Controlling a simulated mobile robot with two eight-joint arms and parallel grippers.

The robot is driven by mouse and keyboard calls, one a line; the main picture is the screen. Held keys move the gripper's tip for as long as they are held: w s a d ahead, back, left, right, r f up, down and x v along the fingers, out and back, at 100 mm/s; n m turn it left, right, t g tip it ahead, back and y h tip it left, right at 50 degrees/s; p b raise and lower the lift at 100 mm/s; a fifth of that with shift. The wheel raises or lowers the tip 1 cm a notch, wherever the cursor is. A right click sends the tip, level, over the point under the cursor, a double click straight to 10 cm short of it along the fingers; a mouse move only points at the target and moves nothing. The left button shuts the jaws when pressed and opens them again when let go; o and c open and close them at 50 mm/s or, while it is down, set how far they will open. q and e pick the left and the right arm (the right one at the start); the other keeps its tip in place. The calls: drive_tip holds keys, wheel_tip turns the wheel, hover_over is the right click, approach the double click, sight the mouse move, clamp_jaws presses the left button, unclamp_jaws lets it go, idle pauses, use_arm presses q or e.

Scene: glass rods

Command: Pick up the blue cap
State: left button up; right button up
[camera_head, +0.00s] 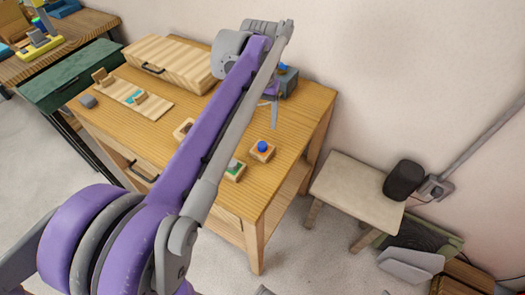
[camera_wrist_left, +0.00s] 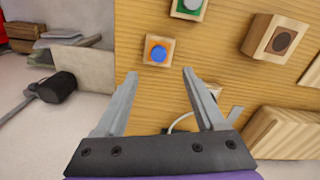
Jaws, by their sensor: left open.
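A round blue cap (camera_head: 263,146) sits on a small wooden block (camera_head: 258,157) on the right part of the wooden table. In the left wrist view the blue cap (camera_wrist_left: 158,54) is on an orange patch of its block, just past the gap between my fingertips. My left gripper (camera_wrist_left: 160,74) is open and empty, apart from the cap. In the head view my left gripper (camera_head: 271,107) hangs beyond the block, toward the table's back edge, and is partly hidden by my arm. My right gripper is not in view.
A wooden case (camera_head: 165,62) and a board with small pieces (camera_head: 125,97) lie on the left.

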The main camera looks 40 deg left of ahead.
use_arm(q)
hover_over(262, 145)
wheel_tip(262, 145, down, 5)
drive_tip(key=shift+s+a+b, duration=0.1)
drive_tip(key=shift+s+b, duration=0.05)
drive_tip(key=shift+b, duration=0.15)
drive_tip(key=shift+w+f, duration=0.2)
drive_tip(key=shift+f, duration=2.55)
clamp_jaws()
